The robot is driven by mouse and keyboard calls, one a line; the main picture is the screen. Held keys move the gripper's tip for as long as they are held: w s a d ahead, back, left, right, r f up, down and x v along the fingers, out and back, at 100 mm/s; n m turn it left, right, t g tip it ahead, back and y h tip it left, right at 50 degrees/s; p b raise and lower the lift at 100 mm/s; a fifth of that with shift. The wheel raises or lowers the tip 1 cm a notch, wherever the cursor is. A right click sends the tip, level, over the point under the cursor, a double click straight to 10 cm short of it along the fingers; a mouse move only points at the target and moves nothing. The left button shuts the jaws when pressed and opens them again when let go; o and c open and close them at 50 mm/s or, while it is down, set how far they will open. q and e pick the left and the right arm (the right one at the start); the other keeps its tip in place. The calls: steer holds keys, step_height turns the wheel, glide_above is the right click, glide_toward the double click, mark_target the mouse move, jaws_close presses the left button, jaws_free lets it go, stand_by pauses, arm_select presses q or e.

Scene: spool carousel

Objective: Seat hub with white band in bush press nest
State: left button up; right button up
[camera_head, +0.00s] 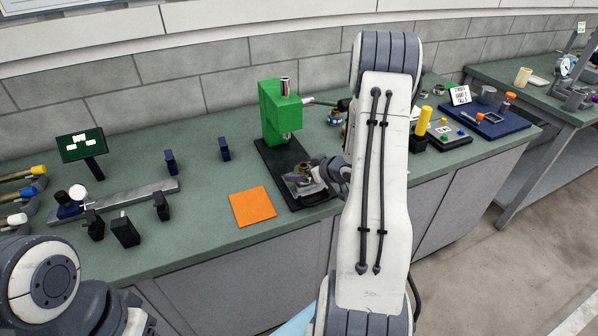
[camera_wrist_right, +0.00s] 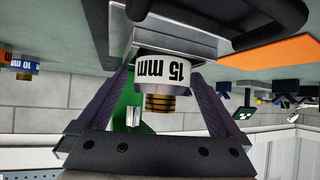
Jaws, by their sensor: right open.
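The hub with the white band (camera_wrist_right: 160,73), marked 15 mm, has a ribbed brass end and shows upside down in the right wrist view. It stands at the grey metal nest block (camera_wrist_right: 185,42) of the bush press; how deep it sits is hidden. The green press (camera_head: 271,112) stands on a black base, with the nest at its front end. My right gripper (camera_wrist_right: 161,80) is open, with one finger on each side of the hub and narrow gaps showing. In the head view the hub's brass top (camera_head: 305,168) shows between the fingers. My left gripper is out of view.
An orange mat (camera_head: 252,206) lies left of the press base. A hub with a blue band (camera_wrist_right: 25,67) is at the wrist view's left edge. A grey rail (camera_head: 130,198) and several dark blocks stand further left. A yellow cylinder (camera_head: 422,122) stands right of my arm.

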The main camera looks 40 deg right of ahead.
steer(key=v, duration=0.8)
steer(key=shift+s+r, duration=0.2)
steer(key=shift+s, duration=0.05)
steer(key=w+a+r+n+g+h, duration=0.1)
steer(key=w+a+r+g, duration=0.15)
steer(key=a, duration=0.75)
steer(key=w+a+r+n+g+h, duration=0.1)
steer(key=a+r+g, duration=0.15)
steer(key=a, duration=0.75)
steer(key=s+a+r+n+g+y, duration=0.1)
steer(key=s+a+n+g, duration=0.1)
steer(key=s+a, duration=0.7)
steer(key=s+a+r+n+g+y, duration=0.1)
steer(key=s+a+g, duration=0.3)
steer(key=s+a, duration=0.5)
steer(key=s+n, duration=0.1)
steer(key=s, duration=0.6)
steer(key=shift+s+a+r, duration=0.2)
steer(key=shift+a+r, duration=0.1)
steer(key=shift+r, duration=0.1)
